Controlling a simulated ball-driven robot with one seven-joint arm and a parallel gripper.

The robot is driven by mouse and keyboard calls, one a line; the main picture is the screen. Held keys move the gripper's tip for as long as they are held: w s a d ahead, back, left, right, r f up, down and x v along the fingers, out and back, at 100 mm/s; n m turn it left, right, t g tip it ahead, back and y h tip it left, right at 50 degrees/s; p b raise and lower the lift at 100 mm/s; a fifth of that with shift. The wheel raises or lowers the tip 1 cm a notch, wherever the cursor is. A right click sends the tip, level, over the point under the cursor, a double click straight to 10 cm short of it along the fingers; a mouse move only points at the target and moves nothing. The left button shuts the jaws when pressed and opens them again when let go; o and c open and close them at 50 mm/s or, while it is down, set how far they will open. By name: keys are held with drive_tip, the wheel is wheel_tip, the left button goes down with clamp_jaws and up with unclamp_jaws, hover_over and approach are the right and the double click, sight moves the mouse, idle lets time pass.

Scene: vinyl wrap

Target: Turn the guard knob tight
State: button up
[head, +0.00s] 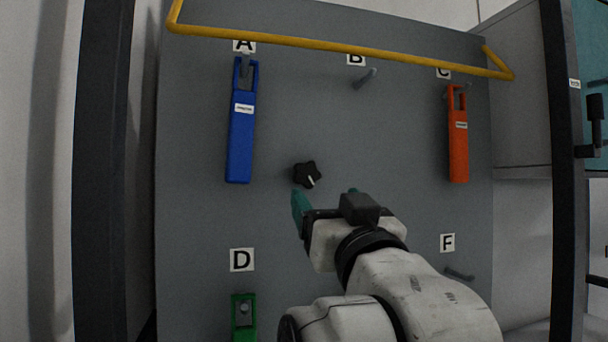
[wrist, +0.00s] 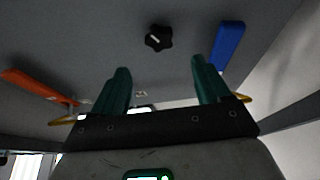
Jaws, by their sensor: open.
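The guard knob (head: 307,174) is a black, lobed knob with a white pointer mark, on the grey panel (head: 400,140) between the blue and orange tools. In the head view its pointer slants down and to the right. My gripper (head: 325,194) is just below the knob, with its teal fingers apart. In the wrist view the knob (wrist: 158,38) shows beyond the open fingertips, roughly midway between them. Nothing is between the fingers of my gripper (wrist: 160,75), and they look apart from the knob.
A blue tool (head: 241,130) hangs at A, an orange tool (head: 458,135) at C and a green tool (head: 243,315) at D. Bare pegs stick out at B (head: 365,78) and F (head: 459,273). A yellow rail (head: 330,44) crosses the panel top. The panel around the knob is clear.

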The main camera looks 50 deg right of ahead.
sight(308, 174)
drive_tip(key=p+x, duration=0.6)
drive_tip(key=x, duration=0.4)
drive_tip(key=shift+w+d+r, duration=0.1)
drive_tip(key=shift+w+d, duration=0.1)
drive_tip(key=shift+w, duration=0.1)
drive_tip(key=c, duration=1)
